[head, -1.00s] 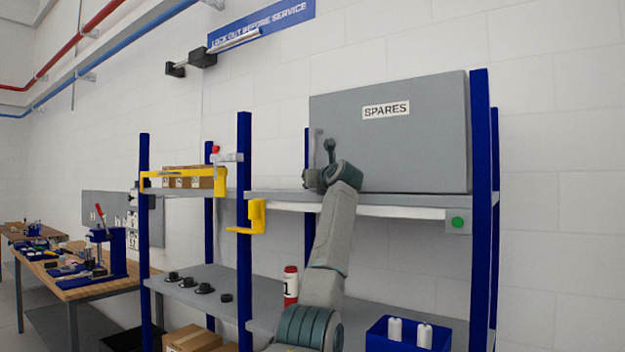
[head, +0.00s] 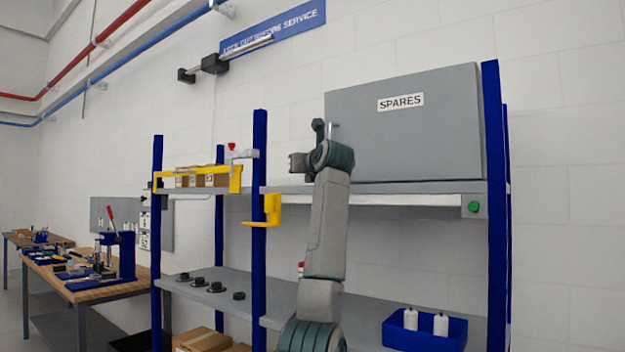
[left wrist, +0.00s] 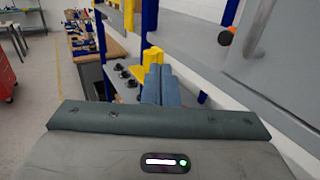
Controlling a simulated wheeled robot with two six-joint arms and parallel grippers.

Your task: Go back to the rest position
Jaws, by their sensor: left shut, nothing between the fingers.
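My left arm rises from the bottom of the head view to the left end of the grey SPARES cabinet (head: 405,135). My left gripper (head: 297,163) points leftward there, in front of the upper shelf, apart from the cabinet. In the left wrist view its fingers (left wrist: 158,85) are together, with nothing between them. The cabinet's door looks shut; its handle (head: 333,134) is just behind my wrist and also shows large in the left wrist view (left wrist: 262,28). My right gripper is in neither view.
The blue-posted rack has an upper shelf (head: 400,199) with a yellow bracket (head: 268,212) left of my arm. Black knobs (head: 216,287) and a blue bin (head: 425,334) with white bottles stand on the lower shelf. A red bottle (head: 301,268) is mostly hidden by my arm.

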